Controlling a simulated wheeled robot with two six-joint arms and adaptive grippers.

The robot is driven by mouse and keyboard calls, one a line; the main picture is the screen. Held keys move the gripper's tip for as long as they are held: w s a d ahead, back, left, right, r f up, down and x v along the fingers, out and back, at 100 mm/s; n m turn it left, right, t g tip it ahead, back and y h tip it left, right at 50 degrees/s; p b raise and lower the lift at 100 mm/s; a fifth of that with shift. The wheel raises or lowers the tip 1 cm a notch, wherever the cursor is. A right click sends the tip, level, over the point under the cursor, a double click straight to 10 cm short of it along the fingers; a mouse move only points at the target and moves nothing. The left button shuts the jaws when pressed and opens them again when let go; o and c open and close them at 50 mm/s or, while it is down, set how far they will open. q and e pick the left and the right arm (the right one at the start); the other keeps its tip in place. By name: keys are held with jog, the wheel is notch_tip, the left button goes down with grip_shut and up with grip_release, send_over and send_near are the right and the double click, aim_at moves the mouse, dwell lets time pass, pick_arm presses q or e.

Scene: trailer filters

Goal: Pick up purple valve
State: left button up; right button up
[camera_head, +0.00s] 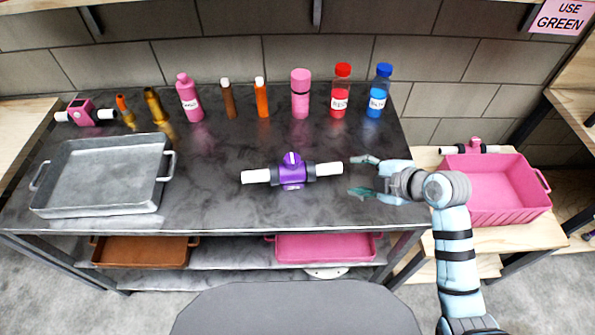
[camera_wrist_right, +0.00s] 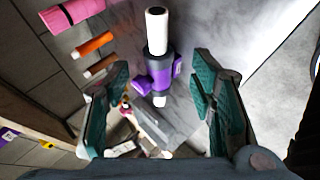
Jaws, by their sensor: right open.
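The purple valve (camera_head: 291,172) lies on the dark metal table (camera_head: 225,205), near its front middle, with white pipe ends to the left and right. My right gripper (camera_head: 362,176) is open and empty just to the right of the valve's right white end, apart from it in the head view. In the right wrist view the purple valve (camera_wrist_right: 158,75) shows between and beyond the two open teal fingers (camera_wrist_right: 155,95), with a white end pointing up. My left gripper is in neither view.
A grey metal tray (camera_head: 103,207) stands at the left of the table. Several bottles, including a pink one (camera_head: 300,95) and a blue one (camera_head: 377,92), line the back. A pink valve (camera_head: 85,112) is at the back left. A pink bin (camera_head: 495,213) stands at the right.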

aim_at(327, 170)
jog(key=b+x, duration=0.2)
jog(key=x, duration=1.2)
jog(key=shift+w+a, duration=0.15)
grip_shut()
